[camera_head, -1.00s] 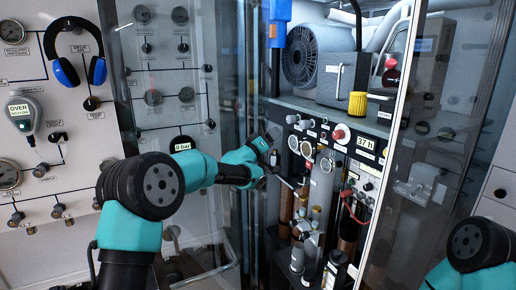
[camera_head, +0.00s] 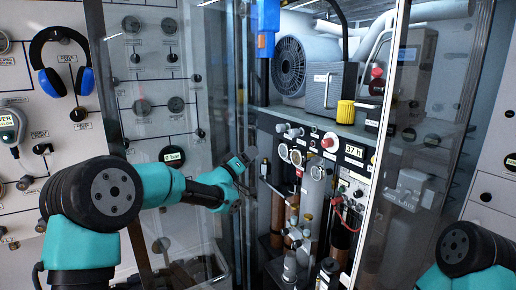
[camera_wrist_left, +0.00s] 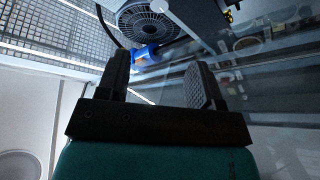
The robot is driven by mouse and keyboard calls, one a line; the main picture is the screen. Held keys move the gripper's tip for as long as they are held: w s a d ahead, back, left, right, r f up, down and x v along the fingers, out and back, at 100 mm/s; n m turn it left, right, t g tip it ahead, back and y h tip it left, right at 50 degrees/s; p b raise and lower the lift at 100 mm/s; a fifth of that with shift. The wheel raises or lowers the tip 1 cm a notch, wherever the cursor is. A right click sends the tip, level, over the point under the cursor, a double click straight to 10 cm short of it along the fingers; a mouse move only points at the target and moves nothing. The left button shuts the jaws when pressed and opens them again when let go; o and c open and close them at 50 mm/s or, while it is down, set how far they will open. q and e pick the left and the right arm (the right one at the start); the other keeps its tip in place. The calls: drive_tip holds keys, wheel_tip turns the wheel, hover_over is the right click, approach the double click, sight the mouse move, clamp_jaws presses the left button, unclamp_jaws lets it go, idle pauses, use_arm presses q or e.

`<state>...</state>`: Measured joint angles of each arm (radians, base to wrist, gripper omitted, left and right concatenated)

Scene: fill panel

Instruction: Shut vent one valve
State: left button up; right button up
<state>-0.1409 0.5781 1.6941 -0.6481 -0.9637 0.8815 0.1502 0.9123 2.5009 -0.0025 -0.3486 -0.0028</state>
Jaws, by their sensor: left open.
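My left gripper (camera_head: 246,160) is at the left edge of the open cabinet, left of its control panel (camera_head: 268,128). In the left wrist view its two fingers (camera_wrist_left: 160,78) are apart with nothing between them. The panel carries round gauges (camera_head: 296,157), small knobs (camera_head: 292,131) and a red knob (camera_head: 329,142). The labels are too small to read, so I cannot tell which valve is vent one. My right gripper is out of view; only part of that arm shows at the lower right.
Glass doors flank the cabinet, with a metal-edged glass panel (camera_head: 385,150) on its right. Blue headphones (camera_head: 82,80) hang on the left wall. Pipes and cylinders fill the lower cabinet.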

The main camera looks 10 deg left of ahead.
sight(279, 129)
use_arm(q)
wheel_tip(279, 129, up, 6)
drive_tip(key=s+n+g+y, duration=0.1)
drive_tip(key=n+g+y, duration=0.1)
drive_tip(key=n, duration=1)
drive_tip(key=shift+d+r+y, duration=0.15)
drive_tip(key=shift+d+y, duration=0.2)
drive_tip(key=shift+y, duration=0.35)
drive_tip(key=x, duration=1.7)
drive_tip(key=shift+d+f, duration=0.25)
drive_tip(key=shift+f, duration=0.05)
drive_tip(key=c, duration=0.9)
